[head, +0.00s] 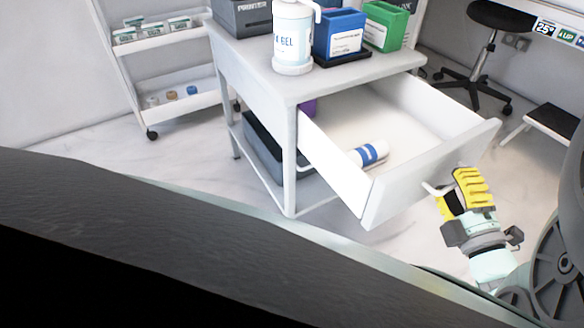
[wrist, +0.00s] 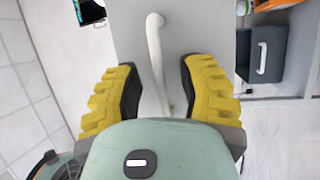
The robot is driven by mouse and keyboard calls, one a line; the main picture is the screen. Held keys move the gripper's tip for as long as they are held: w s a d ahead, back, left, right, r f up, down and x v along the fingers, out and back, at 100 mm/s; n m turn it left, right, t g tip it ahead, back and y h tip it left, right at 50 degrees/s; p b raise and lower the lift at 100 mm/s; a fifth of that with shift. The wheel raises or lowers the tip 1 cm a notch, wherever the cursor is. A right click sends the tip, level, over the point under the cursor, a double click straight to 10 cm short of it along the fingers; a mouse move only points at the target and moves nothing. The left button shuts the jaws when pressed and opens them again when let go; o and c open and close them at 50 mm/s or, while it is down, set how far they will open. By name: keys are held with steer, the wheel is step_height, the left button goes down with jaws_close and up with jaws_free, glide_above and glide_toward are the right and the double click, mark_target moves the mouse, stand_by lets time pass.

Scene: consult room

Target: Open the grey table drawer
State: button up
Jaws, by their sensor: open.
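The grey table (head: 300,80) stands in the middle of the head view. Its drawer (head: 440,172) is pulled well out toward the lower right, and its inside shows. A white and blue bottle (head: 370,153) and a purple thing (head: 308,107) lie in it. The drawer's white bar handle (head: 432,190) is on the front panel; it also shows in the wrist view (wrist: 155,50). My gripper (head: 458,193) with yellow fingers is at the handle. In the wrist view the fingers (wrist: 158,90) are apart, one on each side of the handle, with gaps between.
On the tabletop stand a gel pump bottle (head: 292,38), a blue box (head: 340,38) and a green box (head: 384,26). A white trolley (head: 178,105) is at the left. A black wheeled stool (head: 480,75) and a step (head: 552,125) are at the right.

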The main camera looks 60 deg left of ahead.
steer(key=shift+a, duration=0.2)
steer(key=shift+c, duration=0.2)
jaws_close()
steer(key=shift+d, duration=0.1)
